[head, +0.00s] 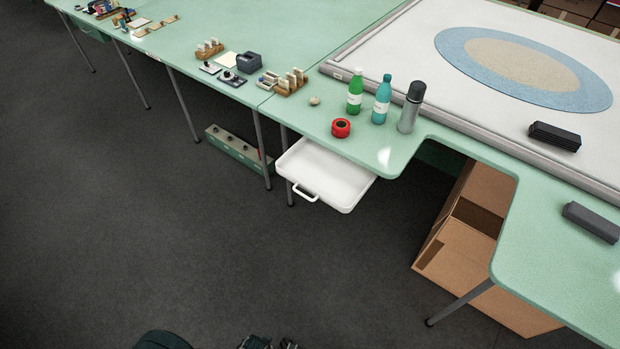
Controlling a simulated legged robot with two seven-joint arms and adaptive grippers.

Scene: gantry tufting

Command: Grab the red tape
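The red tape (341,128) is a red roll with a dark centre. It lies on the green table (330,95) near its front edge, above an open white drawer and to the left of the bottles. Dark parts of what looks like my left gripper (270,343) show at the bottom edge, cut off by the frame. It is far from the tape, and whether it is open or shut does not show. My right gripper is out of view.
A green bottle (355,92), teal bottle (381,100) and grey flask (410,108) stand right of the tape. A small pale lump (314,101) lies left. The white drawer (325,172) juts out below. A cardboard box (480,250) stands right. The floor ahead is clear.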

